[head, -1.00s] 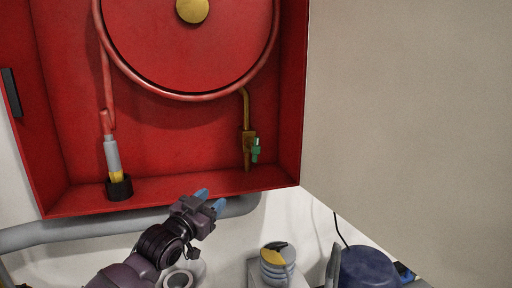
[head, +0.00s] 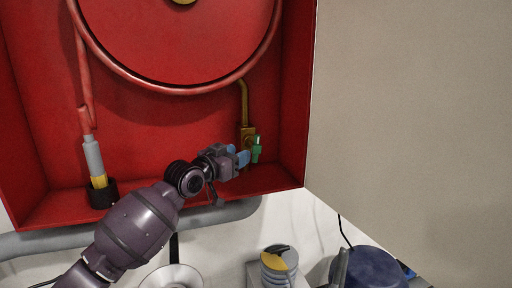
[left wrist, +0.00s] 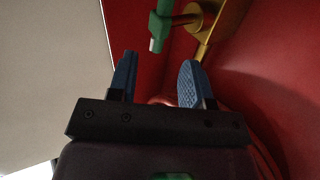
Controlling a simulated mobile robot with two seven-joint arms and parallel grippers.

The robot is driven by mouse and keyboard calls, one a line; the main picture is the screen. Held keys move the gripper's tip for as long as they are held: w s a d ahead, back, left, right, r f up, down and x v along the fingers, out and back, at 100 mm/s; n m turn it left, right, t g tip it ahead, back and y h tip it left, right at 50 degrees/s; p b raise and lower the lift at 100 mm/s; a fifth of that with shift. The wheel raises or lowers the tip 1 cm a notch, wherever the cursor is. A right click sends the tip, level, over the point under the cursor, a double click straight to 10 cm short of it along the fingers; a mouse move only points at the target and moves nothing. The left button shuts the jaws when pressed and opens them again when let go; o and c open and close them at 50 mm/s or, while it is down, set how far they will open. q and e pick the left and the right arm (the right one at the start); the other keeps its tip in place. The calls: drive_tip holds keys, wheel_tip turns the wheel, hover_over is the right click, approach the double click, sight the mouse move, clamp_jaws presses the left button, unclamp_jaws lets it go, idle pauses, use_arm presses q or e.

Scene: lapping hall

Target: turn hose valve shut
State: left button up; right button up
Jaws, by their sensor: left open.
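The hose valve is a brass body (head: 247,137) on a brass pipe in the lower right of the red cabinet, with a green handle (head: 256,149) on its right side. In the left wrist view the green handle (left wrist: 160,25) lies beyond the fingertips, and the brass body (left wrist: 228,18) is at the upper right. My left gripper (head: 240,158) is just left of the green handle in the head view, with its blue fingers pointing at it. It also shows in the left wrist view (left wrist: 158,80), open and empty, apart from the handle. My right gripper is not in view.
The red cabinet (head: 150,135) holds a hose reel (head: 180,45) and a nozzle (head: 93,155) in a black holder at left. A beige panel (head: 420,120) stands close on the right. A grey pipe (head: 235,210) runs below the cabinet.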

sight(254, 147)
use_arm(q)
drive_tip(key=b+x, duration=0.1)
drive_tip(key=x, duration=0.6)
drive_tip(key=shift+w+d+f, duration=0.15)
drive_tip(key=shift+w+f, duration=0.05)
drive_tip(key=shift+w, duration=0.05)
drive_tip(key=shift+w+d+r+b, duration=0.15)
drive_tip(key=shift+w+d+b, duration=0.15)
drive_tip(key=shift+w+b, duration=0.05)
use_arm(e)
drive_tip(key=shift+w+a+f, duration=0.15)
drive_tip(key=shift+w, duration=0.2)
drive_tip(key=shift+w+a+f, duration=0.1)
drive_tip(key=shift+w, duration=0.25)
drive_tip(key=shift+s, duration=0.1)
